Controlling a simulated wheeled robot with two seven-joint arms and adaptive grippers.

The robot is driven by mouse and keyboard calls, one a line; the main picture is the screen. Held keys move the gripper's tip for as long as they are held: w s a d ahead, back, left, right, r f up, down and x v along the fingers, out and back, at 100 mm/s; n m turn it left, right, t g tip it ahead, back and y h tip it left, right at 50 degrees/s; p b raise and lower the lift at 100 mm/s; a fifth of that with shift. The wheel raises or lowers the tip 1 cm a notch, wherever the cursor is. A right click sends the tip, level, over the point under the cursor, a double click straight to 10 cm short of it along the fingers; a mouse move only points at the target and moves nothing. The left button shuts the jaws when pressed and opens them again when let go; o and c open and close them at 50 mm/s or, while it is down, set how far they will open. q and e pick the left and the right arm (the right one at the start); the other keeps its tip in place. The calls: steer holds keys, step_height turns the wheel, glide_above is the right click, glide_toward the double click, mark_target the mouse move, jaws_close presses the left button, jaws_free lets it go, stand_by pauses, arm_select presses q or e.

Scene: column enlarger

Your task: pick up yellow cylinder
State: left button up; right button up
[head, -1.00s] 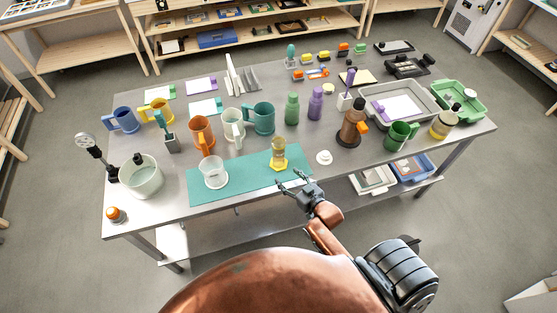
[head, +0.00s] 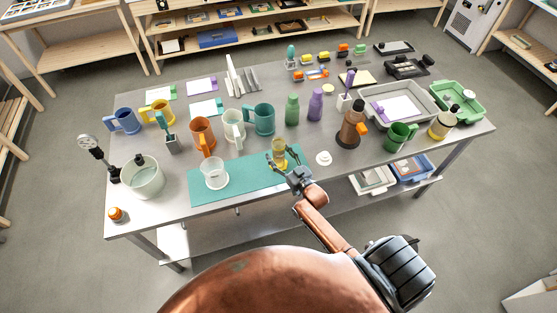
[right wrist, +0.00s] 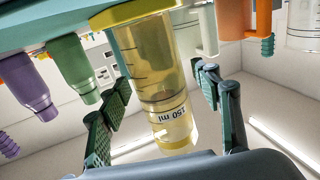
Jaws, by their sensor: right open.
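The yellow cylinder (head: 279,148) is a clear yellow measuring cylinder standing upright on the teal mat (head: 225,186). In the right wrist view the yellow cylinder (right wrist: 158,85) appears upside down, with its wide base at the top and a "150 ml" marking. My right gripper (head: 286,167) is at the near side of the cylinder, low over the mat. Its fingers (right wrist: 160,95) are open, one on each side of the cylinder in the right wrist view, with gaps visible. The gripper partly hides the cylinder's base in the head view. My left gripper is not in view.
A clear beaker (head: 215,175) stands on the mat to the left. A white disc (head: 323,158) lies right of the cylinder. Behind are a teal jug (head: 264,119), a green bottle (head: 292,109) and a purple bottle (head: 315,105). A brown bottle (head: 351,125) stands further right.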

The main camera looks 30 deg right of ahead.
steer(key=shift+w, duration=0.2)
steer(key=shift+s, duration=0.1)
steer(key=shift+c, duration=0.7)
steer(key=c, duration=1.4)
